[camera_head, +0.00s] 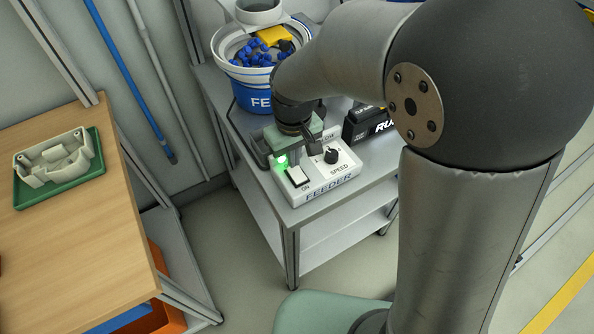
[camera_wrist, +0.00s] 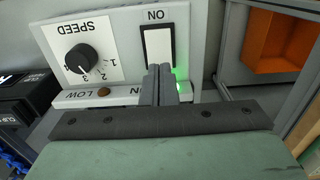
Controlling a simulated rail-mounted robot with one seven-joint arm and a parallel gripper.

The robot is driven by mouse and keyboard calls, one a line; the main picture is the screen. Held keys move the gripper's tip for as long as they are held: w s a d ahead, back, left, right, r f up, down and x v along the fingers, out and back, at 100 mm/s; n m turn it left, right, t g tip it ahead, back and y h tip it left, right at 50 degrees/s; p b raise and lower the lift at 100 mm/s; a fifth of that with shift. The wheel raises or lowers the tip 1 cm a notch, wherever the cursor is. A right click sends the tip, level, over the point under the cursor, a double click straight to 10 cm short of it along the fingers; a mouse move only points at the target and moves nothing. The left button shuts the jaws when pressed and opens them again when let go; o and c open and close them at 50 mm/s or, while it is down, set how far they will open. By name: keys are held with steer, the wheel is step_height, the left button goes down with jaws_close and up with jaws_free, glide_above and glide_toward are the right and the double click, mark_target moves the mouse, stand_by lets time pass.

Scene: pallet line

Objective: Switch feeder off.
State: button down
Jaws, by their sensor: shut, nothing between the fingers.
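The white feeder control box (camera_head: 335,178) sits on the grey table, with a green lamp (camera_head: 283,160) lit at its left end. Its white rocker switch (camera_head: 298,176) in a black frame has ON printed at its front end; the switch also shows in the wrist view (camera_wrist: 158,45). A black speed knob (camera_wrist: 82,58) is beside it, and the LOW lamp (camera_wrist: 104,91) looks unlit. My gripper (camera_wrist: 160,70) is shut and empty, its fingertips overlapping the switch's rear end in the wrist view. I cannot tell whether they touch it. The fingers hide the label behind the switch.
A blue and white feeder bowl (camera_head: 258,80) with blue parts stands behind the box. A black box (camera_head: 366,124) stands right of it. A wooden bench (camera_head: 75,235) with a green tray (camera_head: 88,172) is at left. An orange bin (camera_wrist: 278,42) shows at upper right in the wrist view.

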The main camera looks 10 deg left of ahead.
steer(key=shift+f+b, duration=0.7)
steer(key=shift+f, duration=0.25)
stand_by(0.7)
steer(key=shift+r, duration=0.2)
steer(key=shift+r+p, duration=2.7)
steer(key=shift+r, duration=0.7)
steer(key=s+d+r+m, duration=0.2)
steer(key=s+d+m, duration=0.2)
steer(key=d, duration=0.8)
steer(key=s+d+r+m, duration=0.2)
steer(key=s+d+m, duration=0.2)
steer(key=s+d, duration=0.4)
steer(key=d, duration=0.4)
steer(key=shift+s+r+t, duration=0.2)
steer(key=shift+s+t, duration=0.1)
steer(key=shift+s, duration=0.1)
